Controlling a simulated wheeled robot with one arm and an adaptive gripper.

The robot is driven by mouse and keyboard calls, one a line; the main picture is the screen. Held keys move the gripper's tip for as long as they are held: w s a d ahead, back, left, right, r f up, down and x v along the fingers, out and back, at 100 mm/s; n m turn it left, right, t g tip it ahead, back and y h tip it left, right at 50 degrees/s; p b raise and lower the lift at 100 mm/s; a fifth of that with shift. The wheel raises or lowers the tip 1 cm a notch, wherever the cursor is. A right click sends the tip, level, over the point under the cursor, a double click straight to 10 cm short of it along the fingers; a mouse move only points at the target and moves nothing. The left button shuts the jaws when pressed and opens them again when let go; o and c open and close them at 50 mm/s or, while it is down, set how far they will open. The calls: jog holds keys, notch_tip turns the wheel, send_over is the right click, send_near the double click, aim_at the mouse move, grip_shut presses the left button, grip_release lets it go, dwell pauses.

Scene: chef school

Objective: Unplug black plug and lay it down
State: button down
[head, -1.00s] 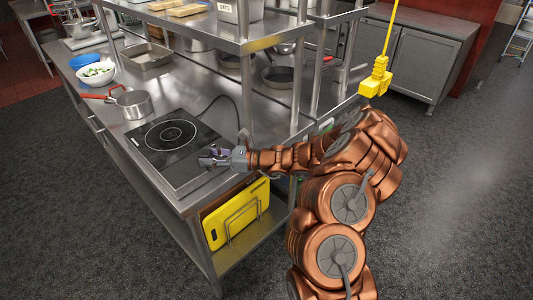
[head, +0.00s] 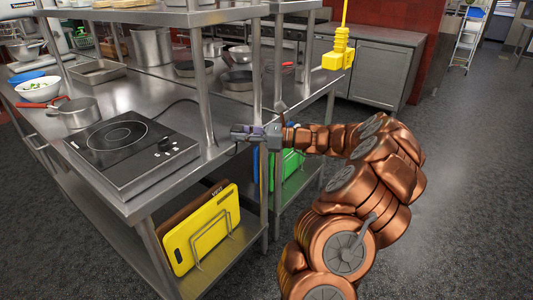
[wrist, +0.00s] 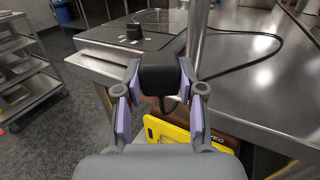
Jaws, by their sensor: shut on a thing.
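The black plug (wrist: 160,76) is clamped between the two purple-padded fingers of my gripper (wrist: 159,70) in the wrist view. In the head view my gripper (head: 238,132) is just right of the black induction cooktop (head: 122,140), close to a shelf post near the counter's edge. The plug is too small and covered to make out in the head view. A dark cord (wrist: 255,62) loops over the counter in the wrist view. A cord also shows behind the cooktop (head: 180,102). No socket shows around the plug.
A yellow hanging outlet box (head: 338,55) is up to the right. Yellow (head: 200,228) and green (head: 288,165) boards stand below. Counter (head: 205,158) beside the cooktop has some bare room.

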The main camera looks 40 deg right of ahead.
aim_at(229, 141)
jog(key=s+d+f+h+b, duration=0.1)
jog(key=s+d+b, duration=0.3)
jog(key=d, duration=0.2)
jog(key=shift+m+t, duration=0.3)
jog(key=shift+m, duration=0.1)
jog(key=shift+w+a+f+b, duration=0.4)
jog(key=shift+w+a+f, duration=0.4)
jog(key=shift+w, duration=1.7)
jog(key=shift+w+a+f+b, duration=0.45)
jog(key=shift+w+f, duration=0.6)
jog(key=shift+w, duration=1.45)
jog(key=shift+w+a+f+b, duration=0.35)
jog(key=shift+w+a+f, duration=0.45)
jog(key=shift+w, duration=1.7)
jog(key=shift+d+f, duration=0.15)
jog(key=c, duration=0.6)
grip_release()
